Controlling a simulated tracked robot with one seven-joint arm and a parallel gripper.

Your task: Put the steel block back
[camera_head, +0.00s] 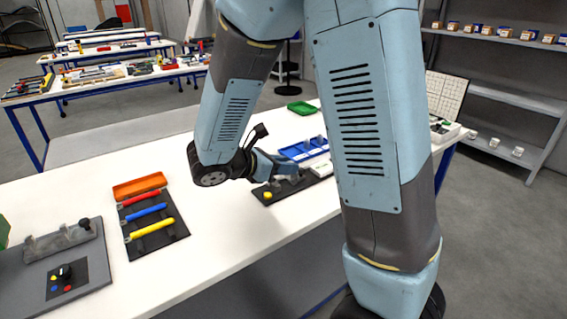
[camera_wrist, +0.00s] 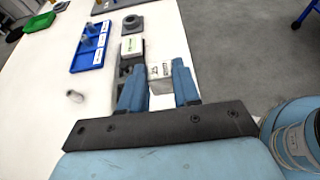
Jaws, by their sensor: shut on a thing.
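My gripper (camera_wrist: 159,67) is shut on the steel block (camera_wrist: 162,80), a pale grey block with dark marks like digits on its face. The block sits between the two blue fingertips in the wrist view. A dark board (camera_wrist: 124,68) lies beside and partly behind the left finger; I cannot tell whether the block touches it. In the head view my gripper (camera_head: 275,166) is low over the dark board (camera_head: 268,202) on the white table, and the block is not clearly visible there.
By the board are a white-and-green box (camera_wrist: 132,45), a dark ring-shaped part (camera_wrist: 132,22) and a blue tray (camera_wrist: 90,50). A small grey cylinder (camera_wrist: 75,96) stands on the white table.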

